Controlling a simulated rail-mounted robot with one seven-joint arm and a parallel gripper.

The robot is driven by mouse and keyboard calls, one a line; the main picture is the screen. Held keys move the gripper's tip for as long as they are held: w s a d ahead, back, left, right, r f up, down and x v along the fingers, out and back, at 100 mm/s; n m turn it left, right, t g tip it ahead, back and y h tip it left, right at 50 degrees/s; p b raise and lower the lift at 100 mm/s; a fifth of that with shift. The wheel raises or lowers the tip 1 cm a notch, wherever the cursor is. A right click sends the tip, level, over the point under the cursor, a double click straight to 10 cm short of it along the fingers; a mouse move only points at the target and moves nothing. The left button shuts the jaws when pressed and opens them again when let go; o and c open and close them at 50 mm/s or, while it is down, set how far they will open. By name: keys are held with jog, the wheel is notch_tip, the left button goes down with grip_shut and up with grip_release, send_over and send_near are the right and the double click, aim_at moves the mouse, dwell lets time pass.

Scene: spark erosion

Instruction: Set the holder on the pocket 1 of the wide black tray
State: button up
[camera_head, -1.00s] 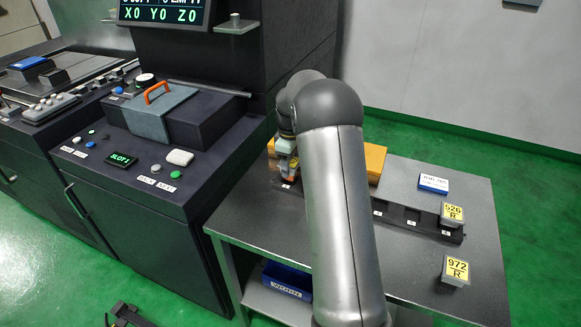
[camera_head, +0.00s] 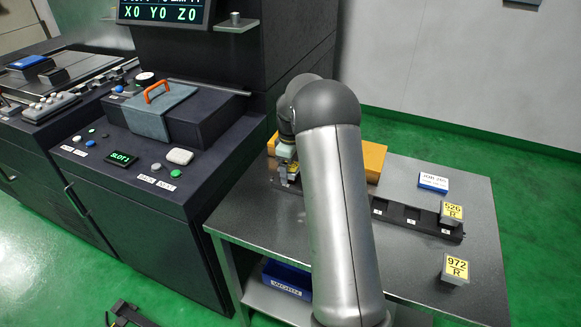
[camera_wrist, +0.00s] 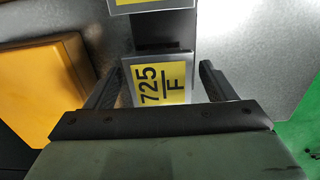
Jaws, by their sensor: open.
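A holder marked 725 F (camera_wrist: 158,80), with a yellow label on a grey block, sits between my fingers in the wrist view. My gripper (camera_wrist: 162,72) is open, with one finger on each side of the holder and a visible gap at the right. In the head view my gripper (camera_head: 288,180) is at the left end of the wide black tray (camera_head: 383,212), low over it. The holder is mostly hidden there. The tray has a row of pockets with small white labels; my arm hides its middle. I cannot tell how fully the holder is seated.
A holder marked 526 R (camera_head: 452,213) is at the tray's right end; one marked 972 R (camera_head: 456,269) stands on the table (camera_head: 400,270). Another yellow-labelled holder (camera_wrist: 155,4) is just beyond mine. A yellow-orange block (camera_head: 370,160) lies behind the tray, beside a blue-and-white block (camera_head: 433,183).

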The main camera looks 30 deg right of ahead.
notch_tip(320, 180, up, 12)
jog(key=s+a+r+m, duration=0.2)
jog(key=s+a, duration=0.4)
jog(key=s+a+f+m, duration=0.1)
jog(key=s+a, duration=0.3)
jog(key=s, duration=0.5)
jog(key=s+a+f+m, duration=0.2)
jog(key=s+a+m, duration=0.1)
jog(key=s, duration=0.7)
jog(key=s+a+f+m, duration=0.2)
jog(key=s+a, duration=0.4)
jog(key=s, duration=0.4)
jog(key=shift+s, duration=0.25)
jog(key=shift+d, duration=0.1)
